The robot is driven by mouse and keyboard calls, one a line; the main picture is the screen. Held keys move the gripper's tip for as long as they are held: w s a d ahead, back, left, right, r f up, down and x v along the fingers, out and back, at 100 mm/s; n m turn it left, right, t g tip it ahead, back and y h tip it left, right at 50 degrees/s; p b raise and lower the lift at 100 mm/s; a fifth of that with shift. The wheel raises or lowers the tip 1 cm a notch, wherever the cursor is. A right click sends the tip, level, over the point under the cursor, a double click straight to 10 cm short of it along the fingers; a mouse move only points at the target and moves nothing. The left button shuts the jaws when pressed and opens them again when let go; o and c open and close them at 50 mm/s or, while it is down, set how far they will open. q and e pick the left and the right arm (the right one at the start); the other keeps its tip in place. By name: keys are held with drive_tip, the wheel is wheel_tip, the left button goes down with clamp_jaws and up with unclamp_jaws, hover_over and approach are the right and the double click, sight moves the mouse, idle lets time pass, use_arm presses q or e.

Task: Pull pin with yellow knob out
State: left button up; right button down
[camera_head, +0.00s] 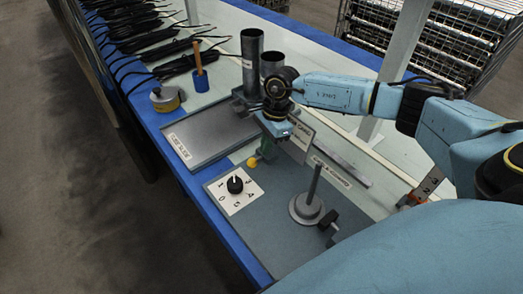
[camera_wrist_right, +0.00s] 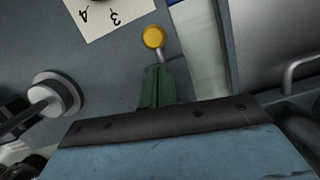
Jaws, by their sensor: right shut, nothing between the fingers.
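The yellow knob (camera_head: 252,162) sits low between the grey tray and the dial plate in the head view. In the right wrist view the knob (camera_wrist_right: 153,37) is just beyond the fingertips, with a short metal pin (camera_wrist_right: 161,55) running from it toward them. My right gripper (camera_head: 264,155) points down right beside the knob. Its green fingers (camera_wrist_right: 158,68) are shut with nothing held between them. I cannot tell whether the fingertips touch the pin. The pin's far end is hidden by the fingers. My left gripper is not in view.
A dial plate with a black knob (camera_head: 235,185) lies in front of the yellow knob. A round metal base with an upright rod (camera_head: 307,206) stands to the right. Dark tubes (camera_head: 252,60) stand behind the gripper. A grey tray (camera_head: 208,137) lies to the left.

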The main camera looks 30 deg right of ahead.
sight(254, 160)
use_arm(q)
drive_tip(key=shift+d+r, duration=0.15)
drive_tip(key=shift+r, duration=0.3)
use_arm(e)
drive_tip(key=shift+w+a+f, duration=0.1)
drive_tip(key=shift+a+f, duration=0.2)
drive_tip(key=shift+a, duration=0.45)
drive_tip(key=shift+a, duration=0.15)
drive_tip(key=shift+a+f, duration=0.1)
drive_tip(key=shift+a, duration=0.95)
drive_tip(key=shift+d, duration=0.2)
drive_tip(key=d, duration=0.1)
drive_tip(key=d+r, duration=0.1)
drive_tip(key=d+r+p, duration=0.1)
drive_tip(key=d, duration=0.1)
drive_tip(key=shift+s, duration=0.2)
use_arm(q)
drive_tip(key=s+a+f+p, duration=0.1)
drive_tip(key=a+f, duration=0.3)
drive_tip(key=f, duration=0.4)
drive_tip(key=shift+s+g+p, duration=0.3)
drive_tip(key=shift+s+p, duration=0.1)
drive_tip(key=shift+p, duration=0.25)
use_arm(e)
drive_tip(key=v, duration=0.9)
drive_tip(key=shift+r, duration=0.3)
drive_tip(key=shift+a+f, duration=0.1)
drive_tip(key=shift+a, duration=0.05)
